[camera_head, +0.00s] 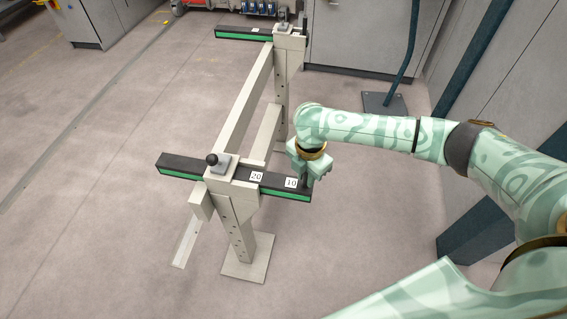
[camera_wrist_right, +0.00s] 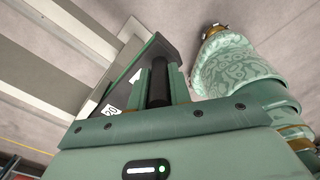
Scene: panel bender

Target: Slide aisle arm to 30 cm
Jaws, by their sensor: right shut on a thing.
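The near arm (camera_head: 182,165), which I take to be the aisle arm, is a dark bar with a green side strip. It passes through a pale bracket on top of the near post. Labels reading 20 and 10 show on its right part; no 30 label is visible. A black ball-topped knob (camera_head: 212,159) stands on the bracket. My right gripper (camera_head: 306,184) is at the bar's right end, past the 10 label. In the right wrist view its fingers are shut around a dark upright cylinder (camera_wrist_right: 158,85) at the bar's end. My left gripper is not in view.
A pale frame beam (camera_head: 242,105) runs back to a second post with a similar green-striped bar (camera_head: 238,33). Grey cabinets (camera_head: 358,40) stand behind. A dark blue stand with a flat base (camera_head: 384,103) is at back right. The floor to the left is clear.

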